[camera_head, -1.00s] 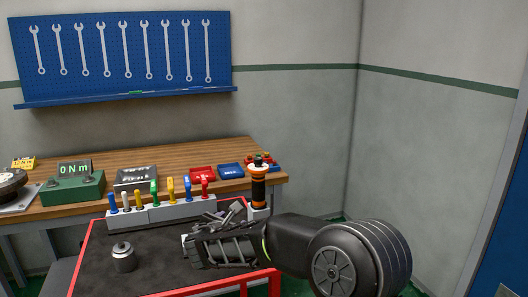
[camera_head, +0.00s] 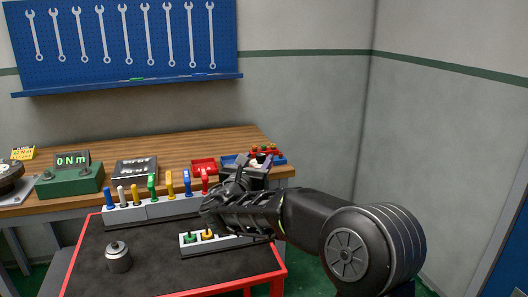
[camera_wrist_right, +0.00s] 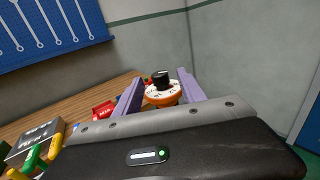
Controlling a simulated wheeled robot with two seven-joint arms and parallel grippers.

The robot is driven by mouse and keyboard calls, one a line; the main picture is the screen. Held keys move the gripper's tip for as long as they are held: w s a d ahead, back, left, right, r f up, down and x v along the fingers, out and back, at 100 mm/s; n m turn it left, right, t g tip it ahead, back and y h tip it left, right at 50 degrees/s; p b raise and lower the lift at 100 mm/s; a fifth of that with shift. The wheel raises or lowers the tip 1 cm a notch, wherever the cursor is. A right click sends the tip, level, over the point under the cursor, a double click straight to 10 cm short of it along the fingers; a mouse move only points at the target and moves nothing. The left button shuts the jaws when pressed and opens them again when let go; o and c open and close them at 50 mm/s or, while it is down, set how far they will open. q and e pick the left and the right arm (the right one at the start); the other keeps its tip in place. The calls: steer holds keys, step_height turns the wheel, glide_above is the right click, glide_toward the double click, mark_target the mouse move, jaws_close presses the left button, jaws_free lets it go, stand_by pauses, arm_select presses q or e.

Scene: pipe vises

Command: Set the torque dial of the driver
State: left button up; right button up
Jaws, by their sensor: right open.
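The driver stands upright at the right end of the tool rack; in the head view my right gripper (camera_head: 254,168) covers most of it. In the right wrist view its top shows a black knob (camera_wrist_right: 161,77) over a white marked dial (camera_wrist_right: 160,90) and an orange band (camera_wrist_right: 162,101). The purple fingers of my right gripper (camera_wrist_right: 160,92) are open, one to each side of the dial as seen there. I cannot tell whether they touch it. The marks are too small to read. My left gripper is not in view.
A green torque tester (camera_head: 71,180) reading 0 Nm stands on the wooden bench (camera_head: 120,151). A rack of coloured handles (camera_head: 172,207) lies along the back of the red-edged cart (camera_head: 150,262). A grey metal weight (camera_head: 118,257) and a pale strip with coloured pegs (camera_head: 188,242) are on it.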

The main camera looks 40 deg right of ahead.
mark_target(262, 154)
steer(key=p+x, duration=0.1)
steer(key=x, duration=0.6)
steer(key=shift+a, duration=0.1)
steer(key=shift+c, duration=0.5)
jaws_close()
